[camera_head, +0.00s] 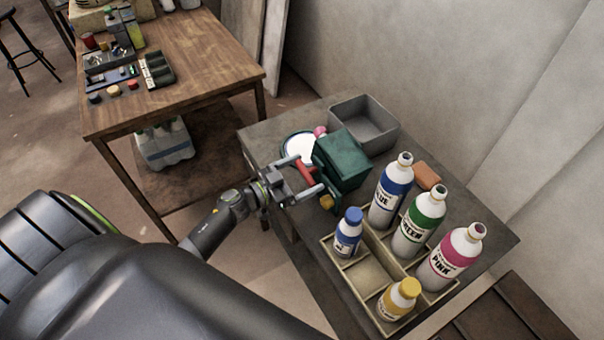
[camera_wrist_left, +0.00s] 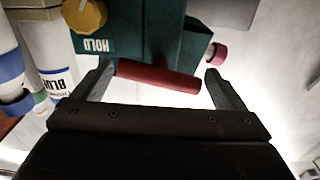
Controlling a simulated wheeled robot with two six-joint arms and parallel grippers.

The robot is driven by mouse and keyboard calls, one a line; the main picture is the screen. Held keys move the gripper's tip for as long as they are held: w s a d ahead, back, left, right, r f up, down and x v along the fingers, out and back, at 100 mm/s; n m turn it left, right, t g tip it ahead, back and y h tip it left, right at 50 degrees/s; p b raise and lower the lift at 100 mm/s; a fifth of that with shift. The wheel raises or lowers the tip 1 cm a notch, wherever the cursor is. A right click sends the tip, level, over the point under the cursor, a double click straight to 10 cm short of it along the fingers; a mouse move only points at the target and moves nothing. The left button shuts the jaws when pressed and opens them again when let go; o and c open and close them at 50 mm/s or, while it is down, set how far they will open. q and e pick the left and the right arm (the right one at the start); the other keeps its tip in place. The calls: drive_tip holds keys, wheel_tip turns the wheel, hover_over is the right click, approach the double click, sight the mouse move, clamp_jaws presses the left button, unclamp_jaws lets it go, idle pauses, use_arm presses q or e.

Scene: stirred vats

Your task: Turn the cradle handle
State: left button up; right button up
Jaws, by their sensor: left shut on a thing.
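The cradle is a dark green box (camera_head: 343,158) on the grey table, with a red bar handle (camera_head: 305,172) on its near side. My left gripper (camera_head: 305,176) reaches it from the left. In the left wrist view my gripper (camera_wrist_left: 162,84) has a finger at each end of the red handle (camera_wrist_left: 158,78) and is shut on it lengthwise. The green box (camera_wrist_left: 135,35) shows behind it, with a yellow knob (camera_wrist_left: 85,14) above an upside-down "HOLD" label and a pink knob (camera_wrist_left: 217,53) at the other side. My right gripper is not in view.
A divided crate (camera_head: 362,272) holds several bottles close to the right of my left gripper. A grey open bin (camera_head: 364,118) and a white round dish (camera_head: 292,149) stand by the cradle. A wooden table (camera_head: 190,70) with small items is at upper left.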

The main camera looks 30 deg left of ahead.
use_arm(q)
drive_tip(key=shift+f+m+b, duration=0.1)
drive_tip(key=shift+m+b, duration=0.9)
drive_tip(key=shift+m, duration=6.7)
drive_tip(key=o, duration=0.6)
drive_tip(key=shift+o, duration=0.3)
